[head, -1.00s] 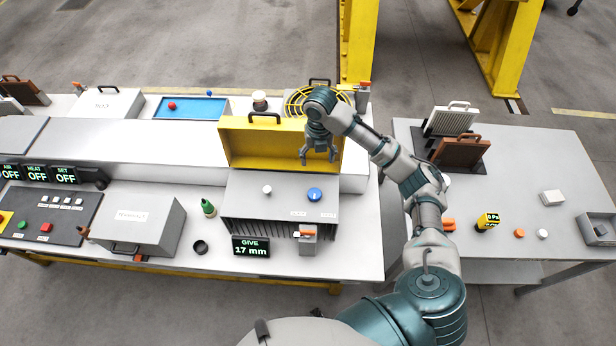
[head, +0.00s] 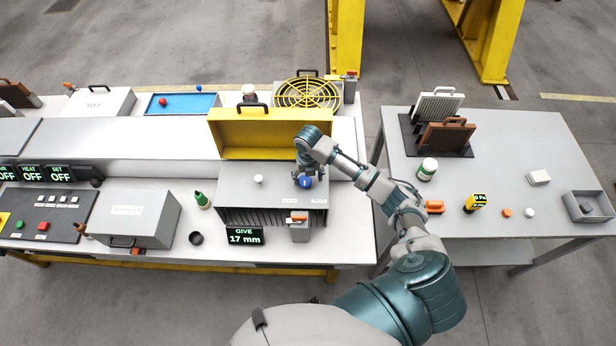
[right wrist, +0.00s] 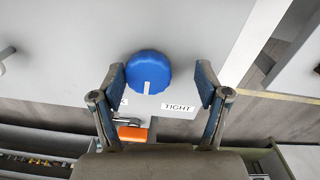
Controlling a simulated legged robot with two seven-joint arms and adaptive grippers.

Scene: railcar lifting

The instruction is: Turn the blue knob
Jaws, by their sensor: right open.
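The blue knob (head: 305,182) sits on top of the grey box (head: 240,196) with the open yellow lid. In the right wrist view the blue knob (right wrist: 148,72) is round with a white pointer mark aimed toward the bottom of the picture, near a label reading TIGHT. My right gripper (head: 305,172) is directly over the knob. In the right wrist view its open fingers (right wrist: 163,82) stand on either side of the knob; whether they touch it is not clear, though a gap shows on the right. My left gripper is not in view.
A white knob (head: 258,179) is on the same box, left of the blue one. The yellow lid (head: 250,146) stands up behind. A display (head: 245,236) reads GIVE 17 mm. An orange-topped grey block (head: 299,228) is at the box's front right.

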